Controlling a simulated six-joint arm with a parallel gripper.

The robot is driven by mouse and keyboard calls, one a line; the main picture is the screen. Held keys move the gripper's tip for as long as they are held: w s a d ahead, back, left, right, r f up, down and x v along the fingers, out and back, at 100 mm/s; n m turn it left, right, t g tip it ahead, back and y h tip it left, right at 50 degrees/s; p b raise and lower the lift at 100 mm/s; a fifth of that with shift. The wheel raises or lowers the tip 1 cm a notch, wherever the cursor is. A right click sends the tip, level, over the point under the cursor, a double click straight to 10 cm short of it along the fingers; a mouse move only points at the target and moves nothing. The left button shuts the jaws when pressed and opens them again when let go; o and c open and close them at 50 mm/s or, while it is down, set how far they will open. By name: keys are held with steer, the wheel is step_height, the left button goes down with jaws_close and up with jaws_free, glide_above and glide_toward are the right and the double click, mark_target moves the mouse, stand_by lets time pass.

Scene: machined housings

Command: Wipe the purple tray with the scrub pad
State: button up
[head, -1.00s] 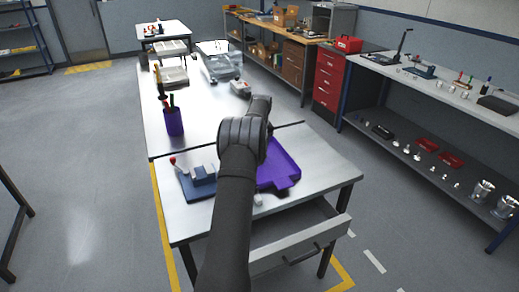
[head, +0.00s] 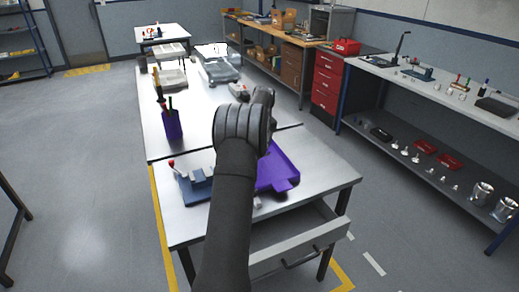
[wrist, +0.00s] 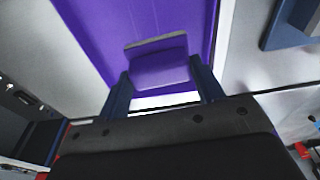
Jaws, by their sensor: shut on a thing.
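The purple tray (head: 280,168) lies on the near part of the white-topped table, partly hidden by my arm in the head view. In the wrist view the purple tray (wrist: 98,22) runs across the upper middle. My gripper (wrist: 163,82) has its two blue fingers on either side of the scrub pad (wrist: 160,68), a purple block with a greyish far edge. It is shut on the pad, which is over the tray surface. I cannot tell if the pad touches the tray. In the head view my arm hides the gripper and the pad.
A blue fixture with a red knob (head: 192,184) stands left of the tray. A purple cup of pens (head: 172,125) and grey bins (head: 220,68) stand farther back. An open drawer (head: 295,248) juts from the table's front. The table middle is fairly clear.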

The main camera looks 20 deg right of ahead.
steer(key=shift+r, duration=1.4)
